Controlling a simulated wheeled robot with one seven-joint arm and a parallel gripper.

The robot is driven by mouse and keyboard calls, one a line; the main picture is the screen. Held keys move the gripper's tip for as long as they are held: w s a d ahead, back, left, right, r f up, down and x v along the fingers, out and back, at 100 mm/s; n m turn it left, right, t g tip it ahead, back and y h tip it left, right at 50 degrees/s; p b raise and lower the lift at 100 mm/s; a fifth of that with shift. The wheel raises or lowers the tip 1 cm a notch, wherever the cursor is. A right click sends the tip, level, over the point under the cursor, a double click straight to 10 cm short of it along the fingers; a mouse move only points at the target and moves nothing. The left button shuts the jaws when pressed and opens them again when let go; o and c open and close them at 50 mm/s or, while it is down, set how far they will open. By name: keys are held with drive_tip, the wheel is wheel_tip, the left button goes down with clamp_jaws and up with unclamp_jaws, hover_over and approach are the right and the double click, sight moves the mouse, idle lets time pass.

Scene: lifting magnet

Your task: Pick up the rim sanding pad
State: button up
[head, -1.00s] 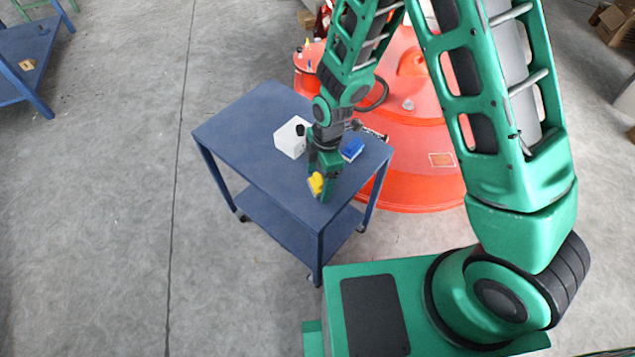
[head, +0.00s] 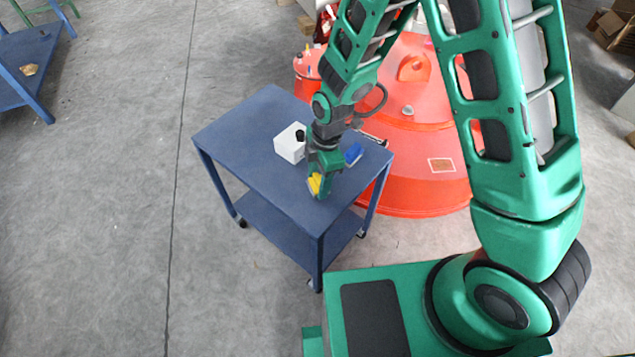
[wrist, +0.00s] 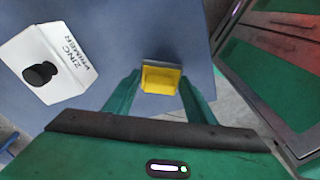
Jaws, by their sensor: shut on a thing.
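The yellow sanding pad (head: 315,184) is at the near part of the blue cart's top in the head view. In the wrist view the yellow pad (wrist: 161,79) sits between my two green fingers. My gripper (head: 321,187) is shut on it and points down at the cart top. It also shows in the wrist view (wrist: 160,88). My fingers hide part of the pad in the head view. I cannot tell whether the pad touches the cart top.
A white zinc primer container (head: 290,143) with a black cap stands left of my gripper. A blue item (head: 353,153) lies to the right. The cart (head: 240,130) has free room at left. A large red lifting magnet (head: 425,170) stands behind the cart.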

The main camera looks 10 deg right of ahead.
drive_tip(key=shift+r, duration=0.9)
drive_tip(key=s+a+r, duration=0.7)
drive_tip(key=s+a, duration=0.1)
drive_tip(key=shift+s, duration=0.2)
